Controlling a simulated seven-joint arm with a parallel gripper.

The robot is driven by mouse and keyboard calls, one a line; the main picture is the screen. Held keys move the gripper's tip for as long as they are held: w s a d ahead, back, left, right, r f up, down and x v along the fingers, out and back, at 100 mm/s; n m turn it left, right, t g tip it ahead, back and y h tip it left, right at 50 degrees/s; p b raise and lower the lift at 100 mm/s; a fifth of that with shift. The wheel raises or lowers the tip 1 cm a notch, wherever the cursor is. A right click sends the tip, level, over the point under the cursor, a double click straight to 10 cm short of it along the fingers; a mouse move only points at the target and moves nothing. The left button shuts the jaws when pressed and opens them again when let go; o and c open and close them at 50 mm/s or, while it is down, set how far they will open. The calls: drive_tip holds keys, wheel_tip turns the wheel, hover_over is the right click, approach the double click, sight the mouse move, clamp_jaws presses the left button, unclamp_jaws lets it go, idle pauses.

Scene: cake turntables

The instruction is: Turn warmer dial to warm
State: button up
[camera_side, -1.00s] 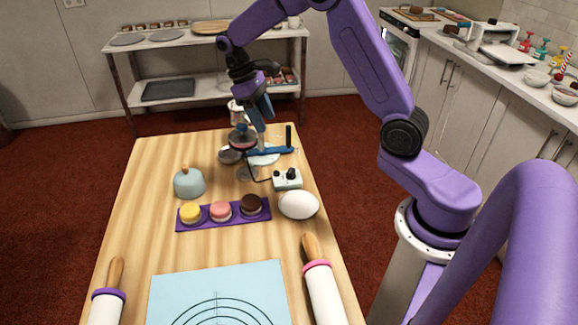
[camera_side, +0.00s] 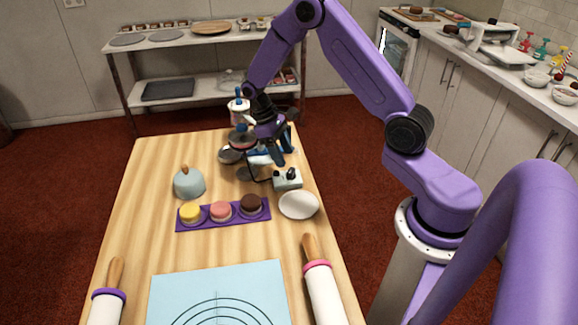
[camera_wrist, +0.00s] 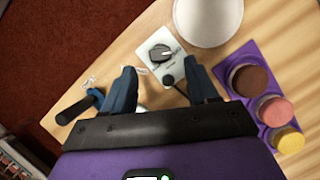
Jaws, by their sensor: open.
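The warmer control box (camera_side: 288,181) is small and pale, with a dark dial (camera_side: 291,173) on top, and stands near the table's right edge. In the wrist view the box (camera_wrist: 151,73) and its dial (camera_wrist: 162,53) show beyond and between my fingertips. The markings are too small to read, and I cannot tell the dial's setting. My gripper (camera_side: 277,153) is open and empty, above the table just behind the box. In the wrist view my gripper (camera_wrist: 159,68) has its blue fingers apart on either side of the box, not touching the dial.
A white round dish (camera_side: 298,206) sits just in front of the box. A purple tray (camera_side: 236,217) with three macarons is to its left. A black cable runs from the box towards a turntable stand (camera_side: 242,142). A blue-handled tool (camera_wrist: 82,107) lies behind.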

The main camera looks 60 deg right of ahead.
sight(291, 170)
drive_tip(key=shift+x, duration=2.65)
drive_tip(key=c, duration=1.1)
